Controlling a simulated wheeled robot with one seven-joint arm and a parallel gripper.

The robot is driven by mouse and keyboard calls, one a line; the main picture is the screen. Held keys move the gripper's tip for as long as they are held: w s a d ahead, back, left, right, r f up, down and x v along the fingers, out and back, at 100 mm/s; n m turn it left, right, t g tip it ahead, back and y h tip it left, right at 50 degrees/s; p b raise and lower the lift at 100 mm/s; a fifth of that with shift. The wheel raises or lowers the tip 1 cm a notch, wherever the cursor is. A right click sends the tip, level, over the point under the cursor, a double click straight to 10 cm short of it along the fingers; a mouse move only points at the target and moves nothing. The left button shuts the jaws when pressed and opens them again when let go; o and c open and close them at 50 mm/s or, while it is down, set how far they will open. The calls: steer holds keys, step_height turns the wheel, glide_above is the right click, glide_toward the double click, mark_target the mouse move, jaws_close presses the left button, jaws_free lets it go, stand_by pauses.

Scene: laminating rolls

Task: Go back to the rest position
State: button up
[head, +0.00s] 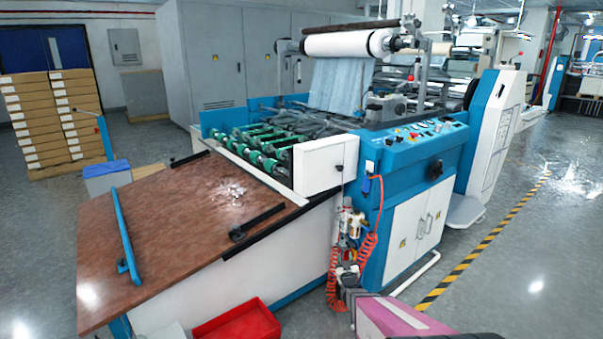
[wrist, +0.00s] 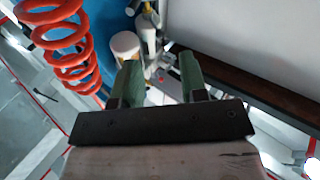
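My gripper (wrist: 160,72) shows in the wrist view with two green fingers standing apart. I see nothing held between them. Beyond the fingers are a white canister-like fitting (wrist: 126,46) and metal air fittings; I cannot tell how close they are. In the head view my pink arm comes in at the bottom and reaches toward the fittings (head: 350,222) at the front corner of the machine. The fingers are hard to make out in that view.
An orange coiled hose (head: 367,247) hangs close to my arm and also shows in the wrist view (wrist: 62,40). The blue and white laminating machine (head: 405,160) and its brown table (head: 165,225) stand ahead. A red bin (head: 237,325) is on the floor. Open floor lies right.

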steer(key=s+a+r+m+g, duration=0.1)
steer(key=s+r+g, duration=0.4)
steer(key=s+g, duration=0.5)
steer(key=s+a+r+m+g, duration=0.1)
steer(key=s+a+r+g, duration=0.1)
steer(key=s+r+g, duration=0.4)
steer(key=s+g, duration=0.4)
steer(key=s, duration=0.4)
steer(key=shift+s+g, duration=0.3)
steer(key=shift+s, duration=0.05)
